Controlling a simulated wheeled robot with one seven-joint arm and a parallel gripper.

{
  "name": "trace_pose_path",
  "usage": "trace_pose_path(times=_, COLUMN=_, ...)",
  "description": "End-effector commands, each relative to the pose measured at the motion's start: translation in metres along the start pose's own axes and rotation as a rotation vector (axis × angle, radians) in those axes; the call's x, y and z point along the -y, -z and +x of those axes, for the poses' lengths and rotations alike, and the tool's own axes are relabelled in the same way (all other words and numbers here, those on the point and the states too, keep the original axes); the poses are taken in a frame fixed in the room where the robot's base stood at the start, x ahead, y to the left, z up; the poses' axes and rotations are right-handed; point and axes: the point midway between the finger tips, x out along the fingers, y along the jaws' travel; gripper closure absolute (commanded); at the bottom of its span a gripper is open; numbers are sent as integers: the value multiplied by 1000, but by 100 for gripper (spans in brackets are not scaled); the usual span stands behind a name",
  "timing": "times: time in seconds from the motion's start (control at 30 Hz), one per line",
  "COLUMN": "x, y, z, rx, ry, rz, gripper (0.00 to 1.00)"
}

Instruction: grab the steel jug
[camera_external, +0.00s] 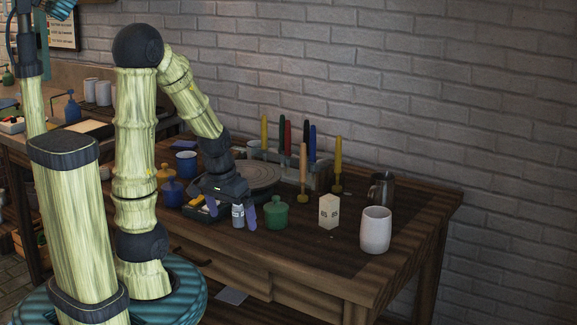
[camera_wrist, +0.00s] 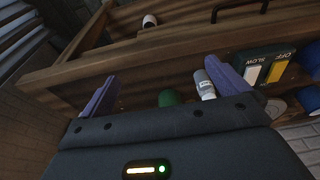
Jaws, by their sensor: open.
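The steel jug (camera_external: 381,188) is dark grey and shiny, with a handle on its left side. It stands upright on the right part of the wooden table, behind the white mug (camera_external: 375,232). My gripper (camera_external: 231,209) is open and empty, with purple fingers, low over the left front part of the table. It is well to the left of the jug and apart from it. In the wrist view my open fingers (camera_wrist: 160,76) spread wide, and I cannot make out the jug there.
A small white bottle (camera_external: 238,216) stands close by my fingers; a green jar (camera_external: 277,214) is just right of it. A cream carton (camera_external: 329,211) stands between that jar and the white mug. A brick wall backs the table.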

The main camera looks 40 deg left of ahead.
Motion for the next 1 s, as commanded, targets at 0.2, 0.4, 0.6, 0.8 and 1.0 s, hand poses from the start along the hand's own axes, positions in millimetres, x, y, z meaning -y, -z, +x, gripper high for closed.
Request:
trace_pose_path(times=0.2, x=0, y=0, z=0, rx=0, ry=0, rz=0, gripper=0)
trace_pose_path(times=0.4, x=0, y=0, z=0, rx=0, ry=0, rz=0, gripper=16)
trace_pose_path(times=0.6, x=0, y=0, z=0, rx=0, ry=0, rz=0, gripper=55)
trace_pose_path(times=0.8, x=0, y=0, z=0, rx=0, ry=0, rz=0, gripper=69)
trace_pose_path(times=1.0, x=-1, y=4, z=-1, rx=2, ry=-2, rz=12, gripper=69)
